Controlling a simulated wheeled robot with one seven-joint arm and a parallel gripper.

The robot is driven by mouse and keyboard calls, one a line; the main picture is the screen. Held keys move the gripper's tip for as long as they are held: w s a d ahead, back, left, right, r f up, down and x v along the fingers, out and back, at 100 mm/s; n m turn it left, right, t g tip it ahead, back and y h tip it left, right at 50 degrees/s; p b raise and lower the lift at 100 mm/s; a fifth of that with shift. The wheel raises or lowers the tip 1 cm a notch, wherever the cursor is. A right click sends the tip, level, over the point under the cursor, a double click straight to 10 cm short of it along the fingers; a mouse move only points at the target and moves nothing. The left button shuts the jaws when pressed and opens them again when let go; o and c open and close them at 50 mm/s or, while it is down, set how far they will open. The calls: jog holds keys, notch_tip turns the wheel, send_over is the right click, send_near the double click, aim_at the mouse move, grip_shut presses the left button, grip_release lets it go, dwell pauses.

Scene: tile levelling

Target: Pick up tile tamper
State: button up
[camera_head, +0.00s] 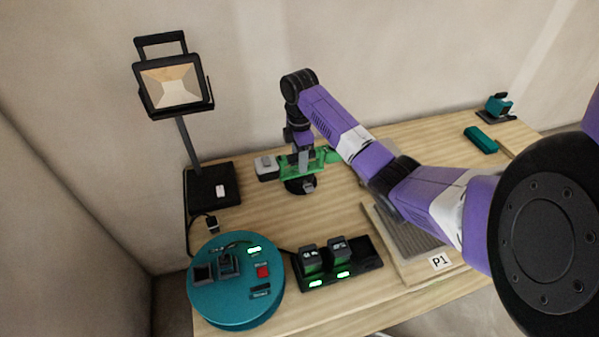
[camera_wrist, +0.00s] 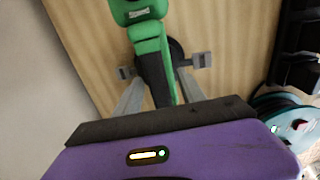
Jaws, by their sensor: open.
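The tile tamper (camera_head: 325,157) appears to be the green tool on the wooden table, with a grey-white block at its left end and a round black base below. In the wrist view the green tool (camera_wrist: 150,62) runs lengthwise between my fingers, with a dark round part under it. My gripper (camera_head: 303,160) points down over the tool from above. In the wrist view my gripper (camera_wrist: 164,66) is open, with one grey finger on each side of the green body. I cannot tell whether either finger touches it. My gripper hides part of the tool in the head view.
A work lamp (camera_head: 190,130) stands at the back left. A round teal device (camera_head: 235,310) and a black charger with batteries (camera_head: 335,262) are in front. A board marked P1 (camera_head: 412,270) lies under my arm. A teal box (camera_head: 480,139) and small teal tool (camera_head: 499,104) are far right.

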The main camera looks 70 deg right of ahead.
jog(key=shift+f, duration=0.1)
dwell(0.3)
grip_shut()
